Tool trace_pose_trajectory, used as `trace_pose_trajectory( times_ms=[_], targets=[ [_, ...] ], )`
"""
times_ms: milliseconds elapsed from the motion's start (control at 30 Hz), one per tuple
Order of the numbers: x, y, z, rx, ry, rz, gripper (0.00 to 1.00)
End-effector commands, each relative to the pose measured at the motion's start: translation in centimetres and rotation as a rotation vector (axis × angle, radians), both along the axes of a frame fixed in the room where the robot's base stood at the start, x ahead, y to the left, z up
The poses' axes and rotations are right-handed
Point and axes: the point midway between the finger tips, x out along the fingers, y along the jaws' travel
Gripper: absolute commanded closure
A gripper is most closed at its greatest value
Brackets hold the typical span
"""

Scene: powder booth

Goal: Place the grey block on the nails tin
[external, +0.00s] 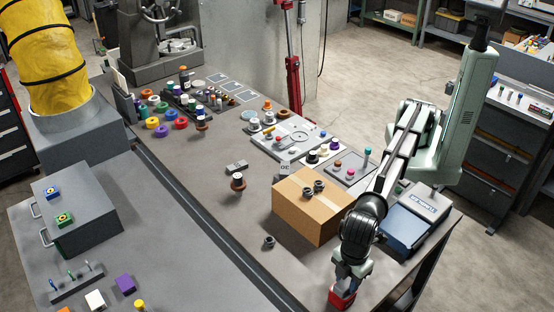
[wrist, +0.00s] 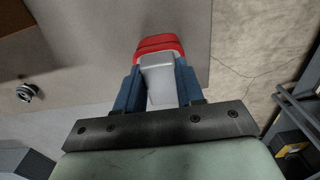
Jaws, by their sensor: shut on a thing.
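My gripper (external: 343,281) is low at the table's front right edge. In the wrist view its two blue fingers (wrist: 158,88) are shut on the grey block (wrist: 157,72), one on each side. A red tin (external: 342,299) sits directly under the gripper; it also shows in the wrist view (wrist: 158,44) just past the block's end. No label on it can be read, so I cannot tell that it is the nails tin. The block overlaps the tin in the wrist view; I cannot tell whether they touch. In the external view the fingers mostly hide the block.
A cardboard box (external: 300,212) with dark fittings on top stands behind my gripper. The table's edge is close on the right; bare tabletop lies to the left.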

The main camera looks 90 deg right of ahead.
Motion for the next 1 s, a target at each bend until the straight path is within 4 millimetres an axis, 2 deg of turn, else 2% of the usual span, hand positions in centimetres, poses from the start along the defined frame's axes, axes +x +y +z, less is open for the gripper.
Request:
trace_pose_trajectory(
  times_ms=[267, 300, 567, 867, 1000],
  targets=[
    [0.0, 0.0, -0.2, 0.0, 0.0, 0.0, 0.93],
    [0.0, 0.0, -0.2, 0.0, 0.0, 0.0, 0.62],
    [0.0, 0.0, -0.2, 0.0, 0.0, 0.0, 0.37],
    [0.0, 0.0, 0.1, 0.0, 0.0, 0.0, 0.37],
    [0.0, 0.1, 1.4, 0.001, 0.0, 0.0, 0.37]
  ],
)
